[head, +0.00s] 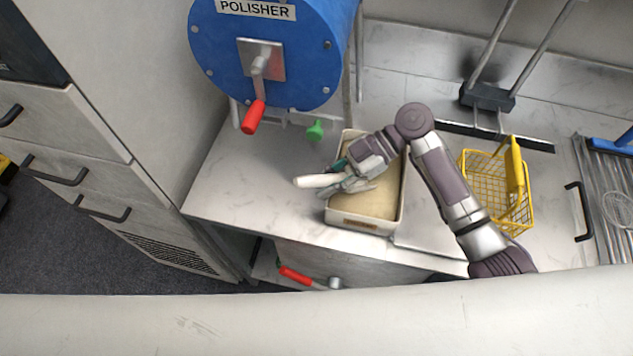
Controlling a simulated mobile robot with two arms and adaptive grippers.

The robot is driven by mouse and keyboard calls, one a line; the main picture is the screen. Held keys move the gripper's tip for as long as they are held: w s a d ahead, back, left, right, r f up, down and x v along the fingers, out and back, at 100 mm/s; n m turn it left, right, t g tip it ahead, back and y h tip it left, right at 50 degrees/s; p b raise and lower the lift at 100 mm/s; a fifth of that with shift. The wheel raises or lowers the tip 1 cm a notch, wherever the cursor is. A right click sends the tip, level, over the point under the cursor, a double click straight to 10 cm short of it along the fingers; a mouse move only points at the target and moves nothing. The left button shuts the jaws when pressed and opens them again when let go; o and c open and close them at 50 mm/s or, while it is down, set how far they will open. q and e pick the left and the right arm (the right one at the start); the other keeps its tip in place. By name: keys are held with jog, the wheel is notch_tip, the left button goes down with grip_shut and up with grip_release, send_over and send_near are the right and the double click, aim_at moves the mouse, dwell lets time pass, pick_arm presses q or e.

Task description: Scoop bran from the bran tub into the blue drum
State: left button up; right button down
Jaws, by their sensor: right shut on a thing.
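The blue drum (290,60), labelled POLISHER, has a crank with a red grip on its front face. The bran tub (364,223) is a cream box on the metal counter, below and right of the drum, with tan bran (373,200) inside. My right gripper (345,182) is over the tub's left side, shut on a scoop (315,181). Its pale handle sticks out left past the tub wall. The scoop's bowl is not clearly visible, and I cannot tell whether it touches the bran. My left gripper is not in view.
A yellow wire basket (497,190) stands right of the tub. A green knob (316,130) is under the drum. A red-handled tool (296,275) is below the counter edge. The counter left of the tub is clear.

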aim_at(332, 176)
jog(key=shift+w+d+f+h, duration=0.15)
jog(key=shift+d+f+h, duration=0.45)
jog(key=shift+d+f, duration=0.25)
jog(key=shift+w+d+r+t+h+p, duration=0.15)
jog(key=shift+d+t+h+p, duration=0.25)
jog(key=shift+h+p, duration=0.3)
jog(key=shift+w+a+r+h+p, duration=0.1)
jog(key=shift+a+r+h+p, duration=0.1)
jog(key=shift+r+p, duration=0.3)
jog(key=shift+w+a+r+h+p, duration=0.15)
jog(key=shift+r+h+p, duration=0.1)
jog(key=shift+p, duration=0.3)
jog(key=d+r+h+p, duration=0.1)
jog(key=d+r+p, duration=0.1)
jog(key=p, duration=0.1)
jog(key=shift+w+t+p, duration=0.15)
jog(key=shift+t+p, duration=0.25)
jog(key=shift+a+r+h+p, duration=0.2)
jog(key=shift+r+h+p, duration=0.05)
jog(key=shift+r+p, duration=0.1)
jog(key=shift+a+r+p, duration=0.2)
jog(key=shift+r+p, duration=0.15)
jog(key=shift+p, duration=0.25)
jog(key=shift+s+r, duration=0.2)
jog(key=shift+r, duration=0.05)
jog(key=shift+a+h, duration=0.3)
jog(key=shift+a, duration=0.1)
